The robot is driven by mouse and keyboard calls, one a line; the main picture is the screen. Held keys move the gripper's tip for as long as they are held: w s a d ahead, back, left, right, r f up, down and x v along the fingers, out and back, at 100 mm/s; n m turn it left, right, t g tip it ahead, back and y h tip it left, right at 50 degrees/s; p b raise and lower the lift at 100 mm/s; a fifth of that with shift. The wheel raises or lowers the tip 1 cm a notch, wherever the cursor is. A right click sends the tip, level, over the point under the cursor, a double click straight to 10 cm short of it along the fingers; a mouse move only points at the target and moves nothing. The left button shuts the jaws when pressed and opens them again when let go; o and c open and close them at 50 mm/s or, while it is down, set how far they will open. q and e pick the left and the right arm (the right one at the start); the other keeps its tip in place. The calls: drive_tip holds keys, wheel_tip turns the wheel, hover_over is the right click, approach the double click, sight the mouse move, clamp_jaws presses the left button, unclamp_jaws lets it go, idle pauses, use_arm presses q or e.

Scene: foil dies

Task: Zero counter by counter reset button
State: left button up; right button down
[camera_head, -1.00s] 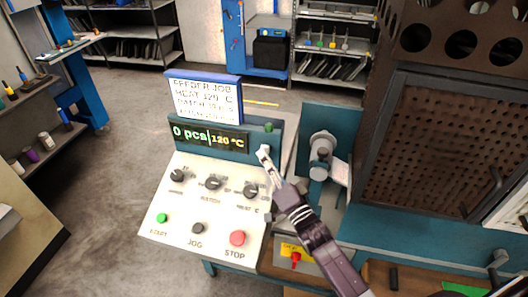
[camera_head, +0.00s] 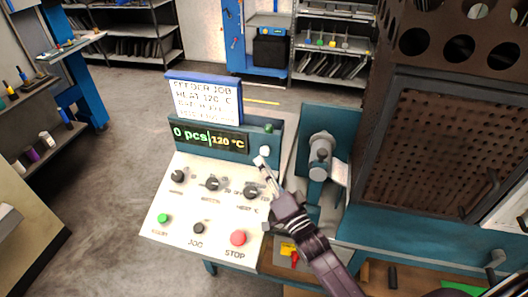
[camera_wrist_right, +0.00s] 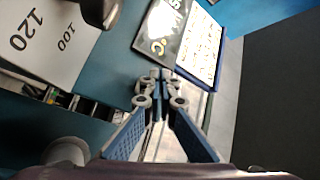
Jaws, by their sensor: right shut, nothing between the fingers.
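The control panel's counter display (camera_head: 208,137) reads "0 pcs" in green beside "120 °C". A round white button (camera_head: 265,150) sits at the right of the display's housing, and I take it for the counter reset button. My right gripper (camera_head: 261,162) is shut and empty, its tips just below the white button, seemingly a little apart from it. In the right wrist view the closed fingers (camera_wrist_right: 160,78) point towards the edge of the display (camera_wrist_right: 163,32), and I cannot make out the button there. My left gripper is not in view.
A job card (camera_head: 203,100) stands above the display. Knobs, a green button (camera_head: 163,218), a black JOG button (camera_head: 198,228) and a red STOP button (camera_head: 238,238) cover the sloping panel. A metal roller mechanism (camera_head: 320,155) and a perforated guard (camera_head: 430,140) stand to the right.

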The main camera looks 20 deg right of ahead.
drive_tip(key=s, duration=0.1)
drive_tip(key=s+a+p, duration=0.1)
drive_tip(key=s+a, duration=0.1)
drive_tip(key=shift+s+a, duration=0.25)
drive_tip(key=shift+s, duration=0.1)
idle(0.6)
